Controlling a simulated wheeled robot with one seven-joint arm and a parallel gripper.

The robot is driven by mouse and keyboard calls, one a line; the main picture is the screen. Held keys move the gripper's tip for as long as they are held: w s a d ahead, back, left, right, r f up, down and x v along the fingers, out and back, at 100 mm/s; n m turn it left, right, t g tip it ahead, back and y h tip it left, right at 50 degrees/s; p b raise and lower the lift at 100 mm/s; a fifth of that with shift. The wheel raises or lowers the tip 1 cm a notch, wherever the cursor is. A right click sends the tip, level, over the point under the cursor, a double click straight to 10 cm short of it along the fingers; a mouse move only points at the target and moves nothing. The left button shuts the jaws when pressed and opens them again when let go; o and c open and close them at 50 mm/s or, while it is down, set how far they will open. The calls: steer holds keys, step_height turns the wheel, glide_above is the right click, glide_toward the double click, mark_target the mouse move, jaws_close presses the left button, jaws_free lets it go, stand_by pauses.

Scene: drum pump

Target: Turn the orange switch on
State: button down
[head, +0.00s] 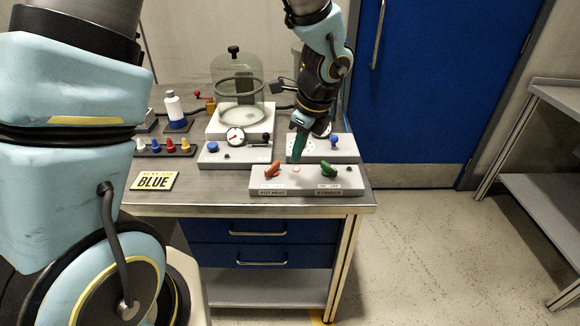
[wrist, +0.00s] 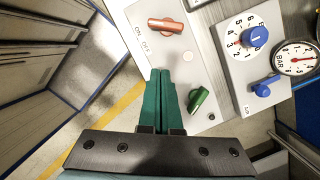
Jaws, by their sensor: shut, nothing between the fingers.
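The orange switch (head: 272,170) is a lever knob on the left of a light grey panel (head: 350,184) at the table's front edge, above a label reading POT HEAT. In the wrist view the orange switch (wrist: 166,25) lies beyond my fingertips, with ON and OFF printed beside it. My gripper (head: 295,160) has green fingers, shut and empty, pointing down over the panel between the two switches. In the wrist view my gripper (wrist: 160,72) is apart from the orange switch. The exact height of the fingertips above the panel is unclear.
A green switch (head: 328,171) sits to the right on the same panel, close to my fingers in the wrist view (wrist: 199,100). A small pale round spot (wrist: 187,56) lies between the switches. Behind stand gauge boxes and a glass bell jar (head: 238,90).

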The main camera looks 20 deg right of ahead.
steer(key=shift+v, duration=2.25)
steer(key=w+a+n+h, duration=0.2)
steer(key=a+n, duration=2.5)
steer(key=a, duration=0.2)
steer(key=shift+r+g, duration=0.25)
steer(key=shift+g, duration=0.05)
